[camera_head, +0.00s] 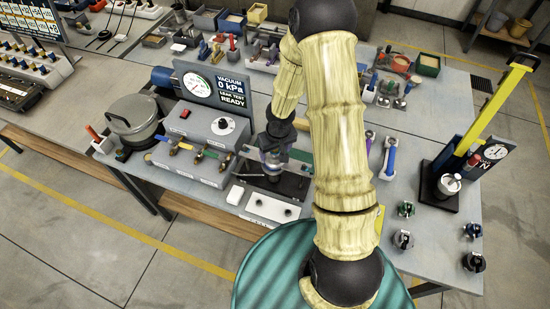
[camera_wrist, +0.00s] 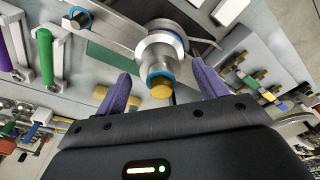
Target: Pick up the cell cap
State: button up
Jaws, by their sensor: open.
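My gripper (camera_wrist: 160,68) is open, its two purple fingers apart on either side of a round metal piece with a blue ring and a brass-coloured end, which looks like the cell cap (camera_wrist: 161,78). I see no clear contact between the fingers and it. In the head view my gripper (camera_head: 276,140) points down over the clear cell (camera_head: 272,163) on its dark base (camera_head: 285,186). My arm and gripper hide most of the cell's top there, so the cap is not clear in that view.
A grey vacuum panel (camera_head: 203,140) with coloured valves stands close left of the cell. A silver pot (camera_head: 132,118) is further left. Several dark knobbed fittings (camera_head: 403,240) and a yellow-levered press (camera_head: 490,120) stand at the right.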

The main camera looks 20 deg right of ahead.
jog(key=shift+w+f, duration=0.2)
jog(key=shift+f, duration=1)
jog(key=shift+r, duration=0.1)
jog(key=c, duration=1.3)
jog(key=shift+c, duration=0.3)
jog(key=shift+r, duration=0.1)
notch_tip(320, 180, up, 10)
jog(key=shift+f+p, duration=0.1)
jog(key=shift+p, duration=0.7)
jog(key=shift+f, duration=0.15)
